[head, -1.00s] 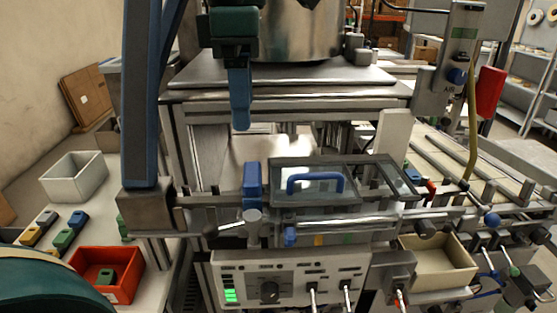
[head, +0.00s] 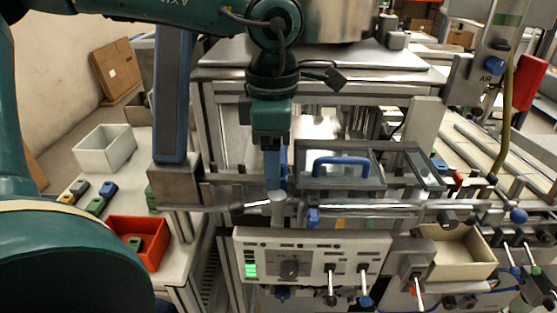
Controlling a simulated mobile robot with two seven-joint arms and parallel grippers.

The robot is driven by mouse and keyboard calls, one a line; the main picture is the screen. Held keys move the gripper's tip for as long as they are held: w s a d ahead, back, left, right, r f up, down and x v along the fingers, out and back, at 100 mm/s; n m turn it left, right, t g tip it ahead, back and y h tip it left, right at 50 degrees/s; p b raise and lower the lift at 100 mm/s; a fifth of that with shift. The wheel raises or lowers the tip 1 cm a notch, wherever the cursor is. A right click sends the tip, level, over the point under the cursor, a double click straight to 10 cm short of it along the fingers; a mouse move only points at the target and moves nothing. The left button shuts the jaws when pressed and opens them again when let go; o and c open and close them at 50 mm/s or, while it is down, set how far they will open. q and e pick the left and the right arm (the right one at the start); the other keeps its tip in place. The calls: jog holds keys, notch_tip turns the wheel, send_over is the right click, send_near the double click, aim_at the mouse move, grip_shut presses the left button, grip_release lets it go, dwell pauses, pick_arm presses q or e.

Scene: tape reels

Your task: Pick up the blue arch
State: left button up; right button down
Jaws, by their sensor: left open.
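The blue arch (head: 343,161) is a handle-shaped bar on a clear, dark-framed panel (head: 315,181) in the middle of the head view. Both its ends meet the panel. My left gripper (head: 276,184) hangs down just left of the panel, its blue fingers pointing downward. It is open and apart from the arch, with nothing seen between its fingers. Its fingertips partly cover the metal rail behind them. My right gripper is not in view.
A control box (head: 312,257) with a knob and levers sits below the panel. A beige bin (head: 456,250) is at the lower right. A red bin (head: 153,261) and a white bin (head: 105,150) stand at the left. A blue-grey post (head: 172,100) rises left of the gripper.

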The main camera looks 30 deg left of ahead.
pick_arm(q)
jog(key=shift+f, duration=0.35)
jog(key=shift+c, duration=0.5)
jog(key=c, duration=0.6)
jog(key=shift+r, duration=0.1)
